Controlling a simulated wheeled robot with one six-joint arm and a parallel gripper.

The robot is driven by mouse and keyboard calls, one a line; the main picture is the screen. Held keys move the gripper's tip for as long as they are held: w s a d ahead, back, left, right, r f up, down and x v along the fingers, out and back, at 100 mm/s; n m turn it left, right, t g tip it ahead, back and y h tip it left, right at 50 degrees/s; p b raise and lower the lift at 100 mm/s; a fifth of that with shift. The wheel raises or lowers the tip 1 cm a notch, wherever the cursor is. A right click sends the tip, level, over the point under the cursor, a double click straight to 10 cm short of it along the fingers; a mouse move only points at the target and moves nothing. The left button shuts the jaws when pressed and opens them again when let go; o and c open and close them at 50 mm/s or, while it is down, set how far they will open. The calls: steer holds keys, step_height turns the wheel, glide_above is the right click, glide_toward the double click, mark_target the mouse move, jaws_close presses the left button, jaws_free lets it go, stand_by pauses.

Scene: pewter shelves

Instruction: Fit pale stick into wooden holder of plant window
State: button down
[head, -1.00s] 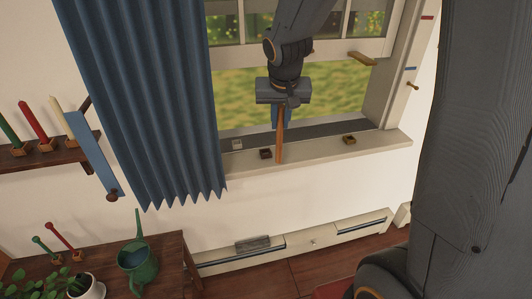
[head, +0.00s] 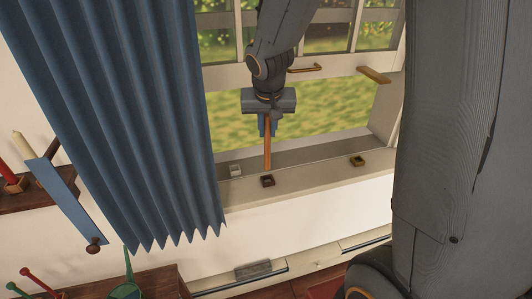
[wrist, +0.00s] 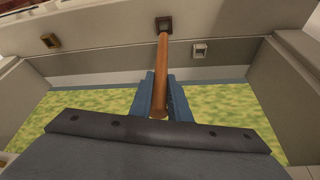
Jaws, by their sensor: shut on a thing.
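My gripper (head: 267,125) is shut on an orange-brown stick (head: 267,150), held upright over the window sill. The stick's lower end is at the dark holder (head: 268,181); I cannot tell whether it touches. The wrist view also shows the stick (wrist: 161,70) pointing at the dark holder (wrist: 164,24). A wooden, tan-brown holder (head: 358,161) stands empty further right on the sill; the wrist view shows it at left (wrist: 50,41). A pale cream stick (head: 22,148) stands on the wall shelf at far left, its base hidden behind a blue slat.
A whitish holder (head: 235,170) stands empty on the sill (head: 315,181), left of the dark one. A blue curtain (head: 130,110) hangs just left of the opening. Window bars and a handle (head: 372,75) are near my arm. A red stick (head: 8,172) stands on the shelf.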

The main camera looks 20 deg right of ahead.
mark_target(268, 141)
steer(key=shift+d+f+b, duration=0.1)
steer(key=shift+f+b, duration=0.35)
steer(key=shift+f, duration=2.65)
steer(key=c, duration=1.7)
jaws_free()
steer(key=shift+o, duration=0.2)
steer(key=shift+r, duration=0.2)
steer(key=v, duration=1.1)
steer(key=s+f+n+g, duration=0.1)
steer(key=s+f, duration=0.3)
steer(key=s, duration=0.2)
steer(key=s+f+n+g+y, duration=0.1)
steer(key=s+f+n, duration=0.1)
steer(key=s+f, duration=0.2)
steer(key=s+d, duration=0.1)
steer(key=s, duration=0.2)
steer(key=shift+s+f+g+b, duration=0.25)
steer(key=shift+f+g+b, duration=0.05)
steer(key=shift+f+b, duration=0.05)
